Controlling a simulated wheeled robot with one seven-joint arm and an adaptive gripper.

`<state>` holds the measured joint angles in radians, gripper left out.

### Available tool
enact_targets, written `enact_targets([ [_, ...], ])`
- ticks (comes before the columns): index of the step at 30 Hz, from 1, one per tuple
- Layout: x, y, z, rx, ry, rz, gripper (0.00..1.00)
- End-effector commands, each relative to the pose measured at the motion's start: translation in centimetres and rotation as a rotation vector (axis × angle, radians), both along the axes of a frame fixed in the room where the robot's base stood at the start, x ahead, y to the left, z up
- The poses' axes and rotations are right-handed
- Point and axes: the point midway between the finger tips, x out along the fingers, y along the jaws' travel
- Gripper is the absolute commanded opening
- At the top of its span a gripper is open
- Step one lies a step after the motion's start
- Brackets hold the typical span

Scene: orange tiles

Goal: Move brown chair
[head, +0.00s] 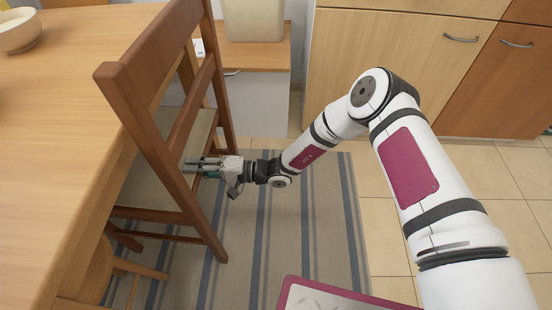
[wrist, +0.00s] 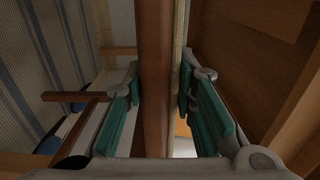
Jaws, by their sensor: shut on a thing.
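The brown chair (head: 160,75) stands at the left in the head view, its wooden back facing my arm and its pale seat partly under the table. My gripper (head: 198,165) is at the chair's back, low, near seat height. In the wrist view, a brown wooden bar of the chair (wrist: 154,80) runs between the two green-padded fingers of my gripper (wrist: 160,105). The fingers are shut on this bar, one on each side. The exact contact is partly hidden in the head view.
A wooden table (head: 60,90) fills the left, with a bowl (head: 20,32) on it. A striped rug (head: 285,235) lies under the chair. Wooden cabinets (head: 400,60) line the back. Tiled floor (head: 380,225) is free at the right of the rug.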

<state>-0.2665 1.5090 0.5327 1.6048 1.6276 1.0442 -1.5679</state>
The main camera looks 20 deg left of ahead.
Motion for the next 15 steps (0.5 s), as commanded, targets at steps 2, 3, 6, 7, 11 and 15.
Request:
enact_targets([
  [2, -0.30, -0.45, -0.53, -0.016, 0.000, 0.007, 0.00],
  [3, -0.29, -0.49, -0.45, -0.016, 0.000, 0.007, 0.00],
  [6, -0.27, -0.55, -0.38, -0.016, 0.000, 0.007, 0.00],
  [7, -0.27, -0.56, -0.39, -0.017, 0.001, 0.007, 0.00],
  [11, -0.25, -0.58, -0.38, -0.017, 0.001, 0.007, 0.29],
  [15, -0.14, -0.54, -0.23, -0.014, 0.001, 0.005, 0.47],
])
